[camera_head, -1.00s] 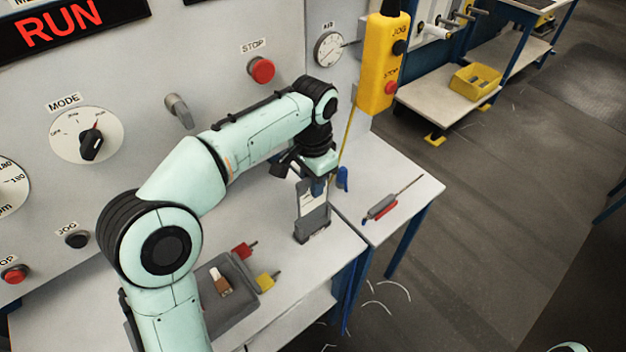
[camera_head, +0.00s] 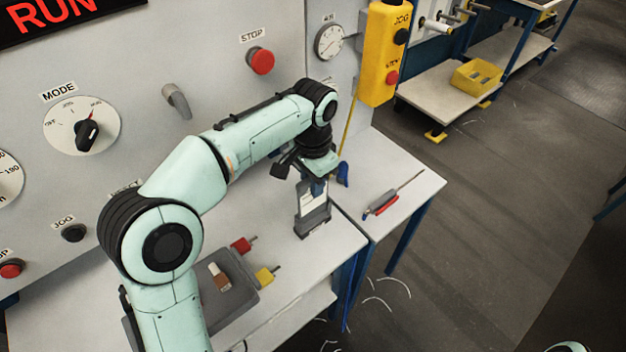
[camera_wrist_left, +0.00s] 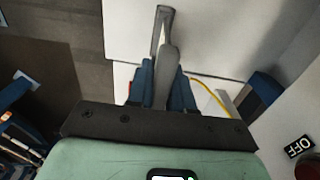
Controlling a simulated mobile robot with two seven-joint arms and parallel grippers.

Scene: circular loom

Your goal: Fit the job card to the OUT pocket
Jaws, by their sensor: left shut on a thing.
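My left gripper (camera_head: 318,188) points down over the bench and is shut on the job card (camera_head: 311,200), a pale, upright card. A grey upright holder (camera_head: 313,222), which appears to be the pocket, stands near the bench's right end. The card's lower part overlaps the holder; I cannot tell how deep it sits. In the left wrist view the blue fingers (camera_wrist_left: 162,88) pinch a thin grey edge, with the holder's top (camera_wrist_left: 162,22) just beyond. No OUT lettering is readable. My right gripper is not in view.
A grey tray (camera_head: 243,297) with a brown-and-white item lies front left, beside red (camera_head: 241,244) and yellow (camera_head: 265,275) pieces. A red-handled tool (camera_head: 384,207) lies on the right-hand table. A yellow pendant (camera_head: 383,55) hangs behind. Bare bench surrounds the holder.

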